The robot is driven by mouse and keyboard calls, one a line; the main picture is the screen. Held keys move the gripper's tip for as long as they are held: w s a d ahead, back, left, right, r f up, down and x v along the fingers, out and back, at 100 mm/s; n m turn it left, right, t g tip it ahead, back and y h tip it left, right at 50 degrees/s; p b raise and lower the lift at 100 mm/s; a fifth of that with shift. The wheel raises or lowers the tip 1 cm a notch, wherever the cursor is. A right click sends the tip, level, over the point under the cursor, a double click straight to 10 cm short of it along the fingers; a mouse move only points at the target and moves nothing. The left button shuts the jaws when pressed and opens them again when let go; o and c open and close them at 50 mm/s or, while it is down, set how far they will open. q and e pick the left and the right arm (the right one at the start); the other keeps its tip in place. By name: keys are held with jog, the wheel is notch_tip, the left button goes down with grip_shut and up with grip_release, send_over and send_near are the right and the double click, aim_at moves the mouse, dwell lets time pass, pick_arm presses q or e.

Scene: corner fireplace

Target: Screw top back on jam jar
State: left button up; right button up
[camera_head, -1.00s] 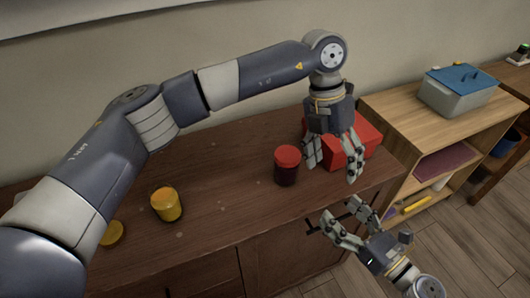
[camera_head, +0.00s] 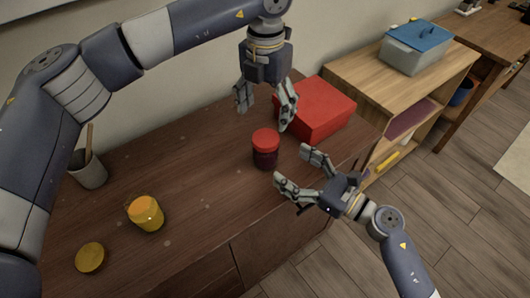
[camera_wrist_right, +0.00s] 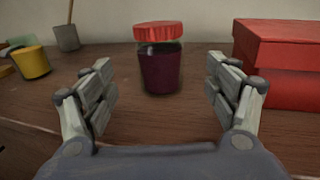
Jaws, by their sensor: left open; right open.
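The jam jar (camera_head: 265,159) stands upright on the dark wooden cabinet, with dark contents. Its red lid (camera_head: 265,136) rests on its mouth; I cannot tell whether it is screwed tight. In the right wrist view the jar (camera_wrist_right: 160,72) and lid (camera_wrist_right: 158,32) are centred ahead of my fingers, the lid's rim overhanging the glass. My right gripper (camera_head: 290,164) is open at the cabinet's front edge, its fingers pointing at the jar, with nothing between them. My left gripper (camera_head: 264,108) is open and empty, pointing down above and behind the jar.
A red box (camera_head: 318,108) sits right of the jar. To the left are a yellow jar (camera_head: 146,214), a round yellow lid (camera_head: 89,257) lying flat, and a cup (camera_head: 88,170) holding a stick. A lower wooden shelf (camera_head: 350,75) with a blue-lidded bin (camera_head: 415,50) adjoins the cabinet.

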aim_at(266, 138)
jog(key=x, duration=0.9)
pick_arm(q)
jog(key=shift+s, duration=0.1)
pick_arm(e)
grip_shut()
pick_arm(q)
jog(key=n, duration=0.3)
jog(key=shift+n, duration=0.4)
jog(key=n, duration=0.3)
jog(key=shift+n, duration=0.4)
jog(key=n, duration=0.5)
jog(key=shift+n, duration=0.4)
jog(key=shift+f, duration=3.95)
